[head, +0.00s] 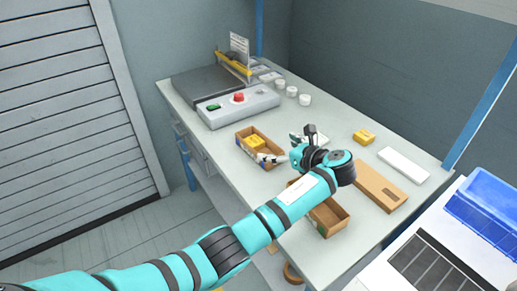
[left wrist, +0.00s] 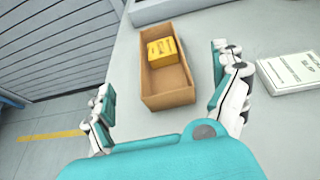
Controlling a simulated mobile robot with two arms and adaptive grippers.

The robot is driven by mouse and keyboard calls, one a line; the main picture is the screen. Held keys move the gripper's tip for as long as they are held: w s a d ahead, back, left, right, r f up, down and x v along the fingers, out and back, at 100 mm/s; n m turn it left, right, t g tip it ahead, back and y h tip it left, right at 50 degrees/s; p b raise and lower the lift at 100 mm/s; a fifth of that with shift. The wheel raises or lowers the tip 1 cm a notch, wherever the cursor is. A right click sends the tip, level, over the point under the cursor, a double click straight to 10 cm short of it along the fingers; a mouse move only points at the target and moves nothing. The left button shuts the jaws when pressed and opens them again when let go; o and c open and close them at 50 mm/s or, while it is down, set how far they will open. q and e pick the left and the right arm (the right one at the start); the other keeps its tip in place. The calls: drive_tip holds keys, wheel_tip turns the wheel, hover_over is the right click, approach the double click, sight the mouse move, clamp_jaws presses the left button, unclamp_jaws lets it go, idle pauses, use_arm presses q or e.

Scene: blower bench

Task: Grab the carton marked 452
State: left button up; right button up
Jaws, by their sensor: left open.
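A small yellow carton (head: 257,141) lies inside an open brown box (head: 243,136) on the bench; the left wrist view shows this yellow carton (left wrist: 162,50) at the far end of the box (left wrist: 172,99). It has dark print that I cannot read. A second yellow carton (head: 364,136) stands on the bench farther right. I cannot make out 452 on either. My left gripper (head: 284,149) is open and empty, by the near right end of the box. In the left wrist view, its spread fingers (left wrist: 161,70) frame the box. My right gripper is not in view.
A white printed carton (left wrist: 291,71) lies right of the box. A control panel with a red button (head: 238,98) stands behind. Another open brown box (head: 329,217), a flat brown carton (head: 379,187), a white slab (head: 404,166) and white round pots (head: 292,92) are around. A blue bin (head: 487,205) is at right.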

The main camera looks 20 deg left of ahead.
sight(271, 146)
use_arm(q)
drive_tip(key=x, duration=0.3)
drive_tip(key=shift+w+a+f, duration=0.2)
drive_tip(key=shift+a, duration=0.1)
drive_tip(key=x, duration=0.5)
drive_tip(key=shift+w+a+f, duration=0.1)
drive_tip(key=shift+w+a, duration=0.05)
drive_tip(key=shift+a, duration=0.05)
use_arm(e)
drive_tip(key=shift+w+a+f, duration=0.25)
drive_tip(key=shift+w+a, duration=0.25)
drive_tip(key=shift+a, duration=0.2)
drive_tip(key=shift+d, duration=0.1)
use_arm(q)
drive_tip(key=shift+c, duration=1.1)
drive_tip(key=c, duration=1.4)
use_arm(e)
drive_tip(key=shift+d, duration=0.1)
